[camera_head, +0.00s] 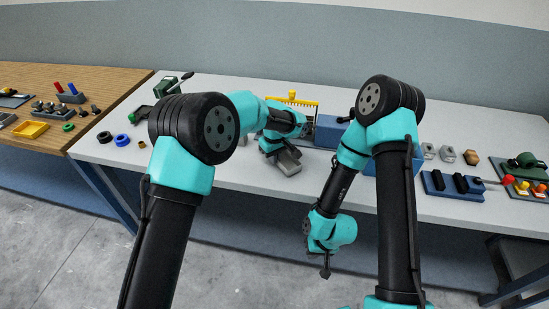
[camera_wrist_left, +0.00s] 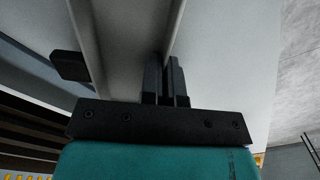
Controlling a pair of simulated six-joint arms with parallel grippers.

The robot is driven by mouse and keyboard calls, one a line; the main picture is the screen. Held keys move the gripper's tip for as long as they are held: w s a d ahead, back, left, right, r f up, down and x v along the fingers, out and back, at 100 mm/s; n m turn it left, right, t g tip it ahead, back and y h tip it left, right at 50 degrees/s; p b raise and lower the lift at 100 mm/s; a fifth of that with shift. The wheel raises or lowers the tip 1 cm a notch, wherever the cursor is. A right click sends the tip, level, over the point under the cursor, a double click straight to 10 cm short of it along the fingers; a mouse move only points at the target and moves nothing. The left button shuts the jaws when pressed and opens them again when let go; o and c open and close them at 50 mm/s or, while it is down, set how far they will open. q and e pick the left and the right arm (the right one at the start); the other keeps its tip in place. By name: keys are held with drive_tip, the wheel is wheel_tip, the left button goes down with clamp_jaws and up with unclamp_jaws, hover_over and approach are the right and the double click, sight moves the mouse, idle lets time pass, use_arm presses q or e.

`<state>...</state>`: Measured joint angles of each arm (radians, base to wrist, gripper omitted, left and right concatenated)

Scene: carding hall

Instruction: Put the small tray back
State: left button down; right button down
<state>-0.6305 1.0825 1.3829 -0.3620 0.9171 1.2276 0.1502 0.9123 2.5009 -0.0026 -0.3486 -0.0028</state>
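My left gripper (camera_head: 284,150) is above the front part of the white table, near its middle. A small grey tray-like piece (camera_head: 288,161) shows right under it. In the left wrist view the two black fingers (camera_wrist_left: 165,82) stand close together on either side of a thin grey wall of this piece (camera_wrist_left: 88,35), so the gripper looks shut on it. The rest of the piece is cut off there. My right gripper (camera_head: 326,270) hangs low in front of the table, away from everything. It is small and dark, and its opening cannot be made out.
Behind the left gripper stand a yellow-topped comb-like rack (camera_head: 296,101) and a blue box (camera_head: 329,131). Blue rings (camera_head: 122,140) lie at left. A yellow tray (camera_head: 30,129) is on the wooden table. A blue block with black parts (camera_head: 452,186) sits at right.

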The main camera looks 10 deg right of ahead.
use_arm(q)
drive_tip(key=shift+f, duration=0.2)
drive_tip(key=shift+f, duration=0.1)
drive_tip(key=c, duration=1.4)
unclamp_jaws()
drive_tip(key=shift+o, duration=0.2)
wheel_tip(320, 180, up, 12)
